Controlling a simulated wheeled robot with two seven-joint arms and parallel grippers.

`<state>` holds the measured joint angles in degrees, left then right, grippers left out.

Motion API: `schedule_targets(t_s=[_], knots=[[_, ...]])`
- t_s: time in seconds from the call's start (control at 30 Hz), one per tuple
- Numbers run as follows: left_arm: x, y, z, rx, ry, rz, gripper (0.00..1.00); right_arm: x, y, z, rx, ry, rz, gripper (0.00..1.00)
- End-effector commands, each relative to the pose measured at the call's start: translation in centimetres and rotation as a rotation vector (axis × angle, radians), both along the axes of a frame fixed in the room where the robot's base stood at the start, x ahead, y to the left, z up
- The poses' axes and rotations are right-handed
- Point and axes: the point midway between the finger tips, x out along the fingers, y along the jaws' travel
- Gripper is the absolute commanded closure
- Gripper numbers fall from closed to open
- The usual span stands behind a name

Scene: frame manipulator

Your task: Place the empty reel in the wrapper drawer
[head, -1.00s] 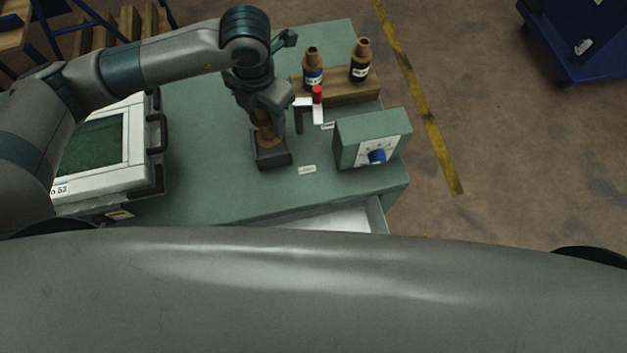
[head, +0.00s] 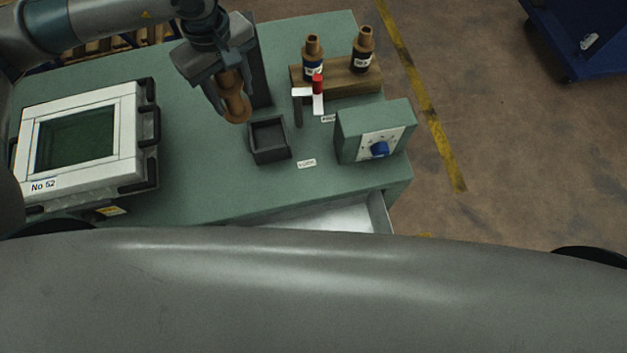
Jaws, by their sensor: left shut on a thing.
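My left gripper (head: 232,98) is shut on the brown reel (head: 236,107), which hangs down between its fingers above the green bench, left of a dark square open holder (head: 269,139). The holder looks empty. The wrapper drawer (head: 377,214) is pulled out at the bench's front right; its pale inside shows, and its front part is hidden behind my own grey body. My right gripper is not in view.
A frame with a green panel (head: 79,137), marked No 52, lies at the bench's left. A control box with a blue knob (head: 379,149) stands front right. Two bobbin-like pieces stand on a wooden block (head: 340,85), near a red-topped lever (head: 317,84). The bench's front middle is clear.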

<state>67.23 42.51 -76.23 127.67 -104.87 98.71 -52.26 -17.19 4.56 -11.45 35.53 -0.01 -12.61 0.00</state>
Motion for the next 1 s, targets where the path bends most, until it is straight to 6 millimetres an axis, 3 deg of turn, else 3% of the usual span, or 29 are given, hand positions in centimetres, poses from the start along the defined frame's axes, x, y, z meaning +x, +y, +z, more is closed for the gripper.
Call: schedule_targets(t_s=[0.3, 0.5, 1.0], knots=[[-0.3, 1.7, 1.1, 0.001, 0.004, -0.53, 0.78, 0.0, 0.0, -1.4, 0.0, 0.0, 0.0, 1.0], [-0.5, 2.2, 1.7, -0.002, 0.006, -0.735, 0.78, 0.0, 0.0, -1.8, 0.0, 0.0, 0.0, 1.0], [-0.6, 2.3, 1.9, -0.003, 0.008, -0.799, 0.78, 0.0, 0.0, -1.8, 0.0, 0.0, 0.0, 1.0]])
